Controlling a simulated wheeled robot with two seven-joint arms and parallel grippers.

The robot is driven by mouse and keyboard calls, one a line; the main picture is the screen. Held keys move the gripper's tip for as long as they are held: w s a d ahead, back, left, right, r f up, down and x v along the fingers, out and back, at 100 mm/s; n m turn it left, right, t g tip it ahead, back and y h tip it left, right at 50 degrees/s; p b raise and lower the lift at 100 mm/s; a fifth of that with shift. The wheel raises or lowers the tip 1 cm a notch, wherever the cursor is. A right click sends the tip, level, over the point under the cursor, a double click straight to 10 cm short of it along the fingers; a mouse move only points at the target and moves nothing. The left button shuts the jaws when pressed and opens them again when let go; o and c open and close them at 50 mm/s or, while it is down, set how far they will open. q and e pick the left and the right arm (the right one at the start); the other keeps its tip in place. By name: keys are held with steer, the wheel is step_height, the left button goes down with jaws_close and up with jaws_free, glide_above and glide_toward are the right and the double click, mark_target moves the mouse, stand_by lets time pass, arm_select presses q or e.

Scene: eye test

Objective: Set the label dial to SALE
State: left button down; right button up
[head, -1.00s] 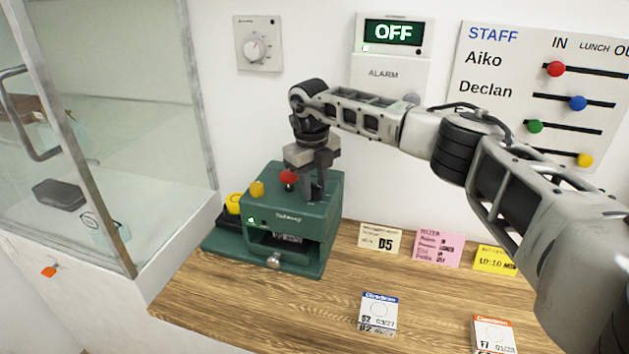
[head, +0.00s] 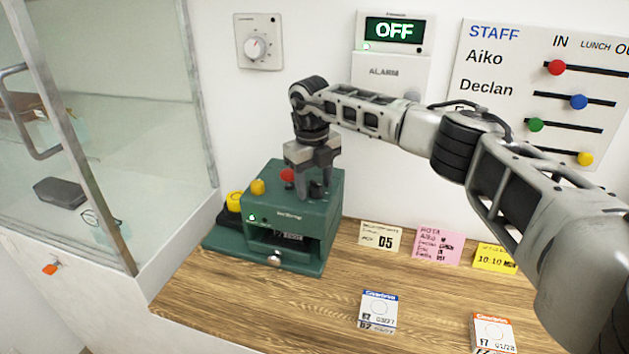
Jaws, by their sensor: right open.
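A green machine (head: 300,232) stands on the wooden counter, with a slot in its front holding a small printed strip whose text I cannot read. A red knob (head: 288,175) and a yellow knob (head: 257,187) stick up from its top. My right gripper (head: 313,190) points down at the top of the machine, just right of the red knob. Its fingers are open, low over or touching the top; I cannot tell which. No dial marked SALE can be made out; anything between the fingers is hidden. My left gripper is not in view.
A round wall dial (head: 256,47), an alarm panel (head: 394,32) reading OFF and a staff board (head: 540,90) are on the wall. Notes (head: 440,246) stand at the counter's back. Label packs (head: 378,308) lie in front. A glass case (head: 100,130) is at left.

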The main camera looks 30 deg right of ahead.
mark_target(311, 188)
step_height(311, 188, up, 16)
steer(key=a+b, duration=0.1)
stand_by(0.4)
steer(key=shift+f, duration=0.1)
